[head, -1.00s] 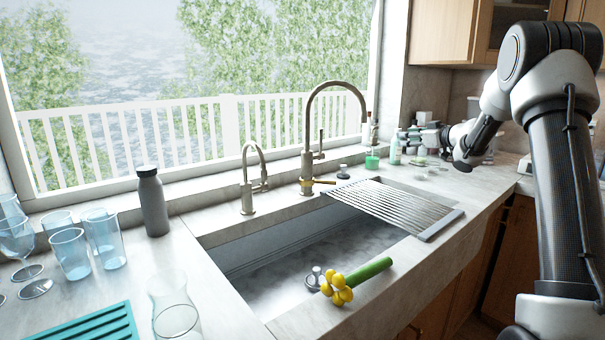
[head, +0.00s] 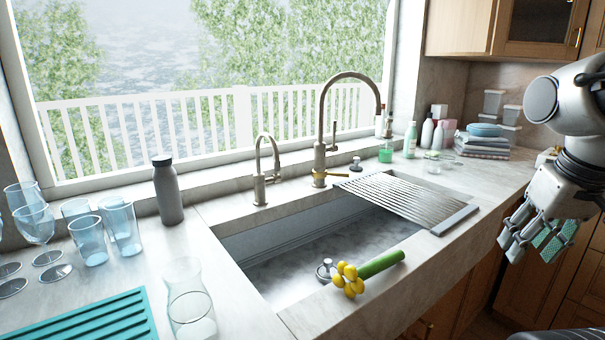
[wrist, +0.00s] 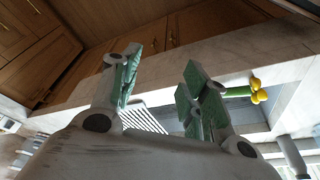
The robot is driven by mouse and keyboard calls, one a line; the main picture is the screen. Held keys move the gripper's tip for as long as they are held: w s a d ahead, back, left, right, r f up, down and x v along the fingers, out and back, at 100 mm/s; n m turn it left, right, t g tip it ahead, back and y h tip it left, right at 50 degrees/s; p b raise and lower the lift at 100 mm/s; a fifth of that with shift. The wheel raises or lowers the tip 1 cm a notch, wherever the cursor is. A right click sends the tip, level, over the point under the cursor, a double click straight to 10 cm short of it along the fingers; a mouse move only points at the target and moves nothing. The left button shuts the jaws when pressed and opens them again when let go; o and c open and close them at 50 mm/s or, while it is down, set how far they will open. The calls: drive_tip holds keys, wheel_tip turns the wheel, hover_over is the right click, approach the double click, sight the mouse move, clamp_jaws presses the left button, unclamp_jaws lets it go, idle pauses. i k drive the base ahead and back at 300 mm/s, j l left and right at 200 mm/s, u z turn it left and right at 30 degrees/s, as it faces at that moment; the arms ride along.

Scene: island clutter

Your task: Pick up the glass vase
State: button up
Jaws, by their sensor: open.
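The glass vase (head: 190,305) is a clear, narrow-necked vessel standing upright at the lower left of the head view, on the counter left of the sink. The teal rack is just left of it. My gripper (head: 532,243) is at the far right of the head view, in front of the counter, far from the vase. In the wrist view, my gripper (wrist: 163,68) shows two green-padded fingers spread apart with nothing between them. I cannot make out the vase in the wrist view.
Blue glasses (head: 88,240) and a grey bottle (head: 168,190) stand behind the vase. The sink (head: 320,250) holds a metal drying rack (head: 405,205). A green-handled yellow flower-shaped thing (head: 350,278) lies on its front edge. Bottles and stacked cloths (head: 482,148) are at the back right.

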sight(191, 315)
drive_tip(key=u, duration=1.4)
drive_tip(key=z, duration=1.5)
drive_tip(key=u, duration=1.5)
drive_tip(key=k+j+z, duration=0.2)
drive_tip(key=i+j, duration=0.05)
drive_tip(key=j, duration=0.05)
